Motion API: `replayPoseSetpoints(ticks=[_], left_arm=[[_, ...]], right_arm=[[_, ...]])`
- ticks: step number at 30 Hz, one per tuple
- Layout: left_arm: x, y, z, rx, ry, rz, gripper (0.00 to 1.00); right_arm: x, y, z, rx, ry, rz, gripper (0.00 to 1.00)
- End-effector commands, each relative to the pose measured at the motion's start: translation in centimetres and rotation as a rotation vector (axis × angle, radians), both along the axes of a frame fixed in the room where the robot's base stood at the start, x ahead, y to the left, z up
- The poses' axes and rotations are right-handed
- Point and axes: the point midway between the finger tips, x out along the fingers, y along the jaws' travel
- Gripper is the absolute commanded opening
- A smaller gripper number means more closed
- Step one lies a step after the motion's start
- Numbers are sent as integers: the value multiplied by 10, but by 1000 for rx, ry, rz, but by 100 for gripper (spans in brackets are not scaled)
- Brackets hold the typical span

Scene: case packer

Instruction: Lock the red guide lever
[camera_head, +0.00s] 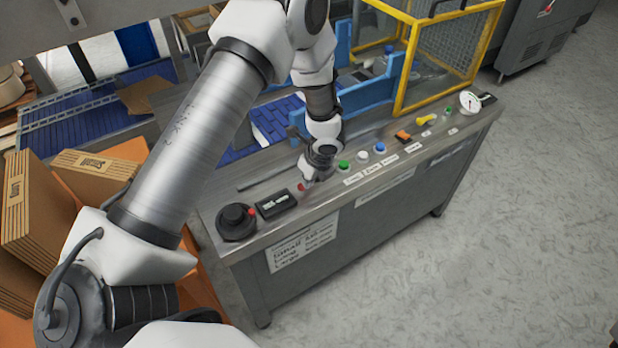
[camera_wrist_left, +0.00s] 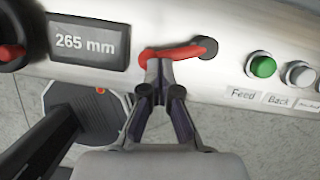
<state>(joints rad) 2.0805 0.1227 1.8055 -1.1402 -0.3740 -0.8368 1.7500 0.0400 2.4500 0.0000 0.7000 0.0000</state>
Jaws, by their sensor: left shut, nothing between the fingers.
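The red guide lever (camera_wrist_left: 182,53) lies nearly level along the panel in the left wrist view. Its right end meets a dark round pivot (camera_wrist_left: 208,47), and its left end is beside my fingertips. My left gripper (camera_wrist_left: 158,66) is shut and empty, with its tips at the lever's left part; I cannot tell whether they touch it. In the head view my left gripper (camera_head: 309,182) is low over the panel's front, and only a bit of the red lever (camera_head: 302,187) shows beside it. My right gripper is not in view.
A display (camera_wrist_left: 86,43) reading 265 mm and a black hand knob (camera_head: 236,221) are left of the lever. A green button (camera_wrist_left: 262,67) and a white button (camera_wrist_left: 300,74) are to the right. A yellow guard frame (camera_head: 405,65) stands behind the panel. Cardboard blanks (camera_head: 40,225) are at left.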

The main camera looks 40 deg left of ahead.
Motion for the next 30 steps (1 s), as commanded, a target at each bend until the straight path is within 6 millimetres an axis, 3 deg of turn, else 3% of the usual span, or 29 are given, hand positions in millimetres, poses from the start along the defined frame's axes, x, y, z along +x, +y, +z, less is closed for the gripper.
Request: replayPoseSetpoints(ticks=[30], left_arm=[[-1, 2, -1, 0, 1, -64, 0]], right_arm=[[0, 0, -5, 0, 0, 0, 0]])
